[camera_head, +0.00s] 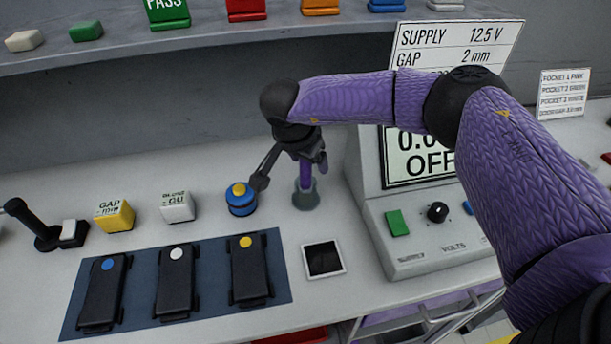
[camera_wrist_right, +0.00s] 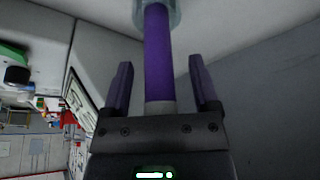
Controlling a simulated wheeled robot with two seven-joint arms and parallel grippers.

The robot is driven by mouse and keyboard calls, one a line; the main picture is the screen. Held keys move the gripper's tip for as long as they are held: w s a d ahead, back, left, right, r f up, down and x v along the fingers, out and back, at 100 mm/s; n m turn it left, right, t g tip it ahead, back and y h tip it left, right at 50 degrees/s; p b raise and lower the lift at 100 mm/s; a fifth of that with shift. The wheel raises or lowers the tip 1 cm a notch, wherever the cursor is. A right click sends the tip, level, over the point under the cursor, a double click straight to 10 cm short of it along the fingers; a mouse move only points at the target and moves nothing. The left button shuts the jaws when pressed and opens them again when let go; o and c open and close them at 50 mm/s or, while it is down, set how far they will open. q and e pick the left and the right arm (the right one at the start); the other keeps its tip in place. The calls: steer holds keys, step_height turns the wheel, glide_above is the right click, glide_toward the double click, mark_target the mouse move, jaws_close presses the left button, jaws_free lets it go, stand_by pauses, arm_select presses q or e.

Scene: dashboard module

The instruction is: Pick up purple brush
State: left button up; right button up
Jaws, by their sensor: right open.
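The purple brush (camera_head: 306,175) stands upright in a small clear glass cup (camera_head: 306,197) on the bench. In the right wrist view the brush's purple shaft (camera_wrist_right: 158,55) runs between the two fingers, with the cup (camera_wrist_right: 157,8) at the top edge. My right gripper (camera_head: 290,175) is open, with its fingers on either side of the shaft; gaps show on both sides. It also shows in the right wrist view (camera_wrist_right: 160,85). The brush's upper end is hidden by the gripper in the head view. My left gripper is not in view.
A blue and yellow round button (camera_head: 240,199) stands just left of the cup. A dark mat (camera_head: 143,290) holds three black clips. A white-framed black square (camera_head: 323,259) lies in front. The supply unit (camera_head: 420,225) stands close on the right, and a shelf (camera_head: 200,45) runs above.

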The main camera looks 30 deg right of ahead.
jaws_close()
